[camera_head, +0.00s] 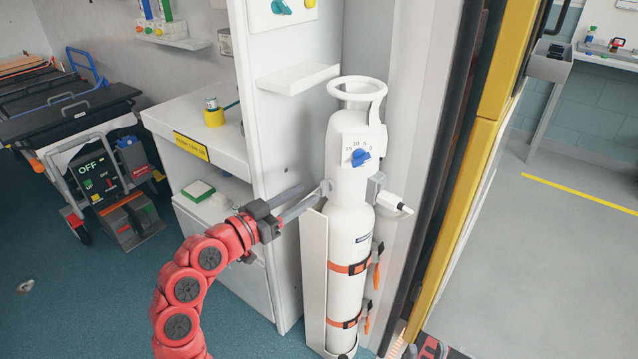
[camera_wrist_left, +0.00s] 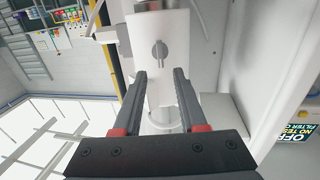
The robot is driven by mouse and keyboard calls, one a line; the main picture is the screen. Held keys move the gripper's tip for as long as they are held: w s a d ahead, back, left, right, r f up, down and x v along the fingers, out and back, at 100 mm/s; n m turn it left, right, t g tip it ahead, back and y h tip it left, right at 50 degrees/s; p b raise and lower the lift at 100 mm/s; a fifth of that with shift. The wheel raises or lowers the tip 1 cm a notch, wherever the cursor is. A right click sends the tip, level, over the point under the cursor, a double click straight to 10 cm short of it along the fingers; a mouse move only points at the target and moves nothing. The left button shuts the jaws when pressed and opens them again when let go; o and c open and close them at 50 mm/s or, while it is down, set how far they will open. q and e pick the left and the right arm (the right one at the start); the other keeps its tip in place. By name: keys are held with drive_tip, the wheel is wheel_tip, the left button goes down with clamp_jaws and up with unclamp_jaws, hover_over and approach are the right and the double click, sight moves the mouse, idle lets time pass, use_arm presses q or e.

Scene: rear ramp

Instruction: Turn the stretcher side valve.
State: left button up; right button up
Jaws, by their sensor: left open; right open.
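A white gas cylinder (camera_head: 347,240) stands upright in a white holder, strapped with orange bands. On its left side, toward the stretcher, a small grey valve knob (camera_head: 326,187) sticks out. The knob also shows in the left wrist view (camera_wrist_left: 160,53), its grip bar upright in that picture. My left gripper (camera_head: 309,196) is open and points at this knob from the left. In the left wrist view its fingertips (camera_wrist_left: 161,74) stand either side of the knob's line, with nothing held between them. Whether they touch the knob I cannot tell. My right gripper is not in view.
A blue dial (camera_head: 360,157) is on the cylinder's front and another valve (camera_head: 393,203) on its right. A ring handle (camera_head: 357,88) tops it. A white cabinet wall (camera_head: 284,150) and shelf (camera_head: 297,77) stand close on the left. The stretcher (camera_head: 60,110) is far left.

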sight(322, 186)
use_arm(q)
drive_tip(key=x, duration=0.5)
drive_tip(key=shift+w+d, duration=0.2)
drive_tip(key=shift+w, duration=0.05)
clamp_jaws()
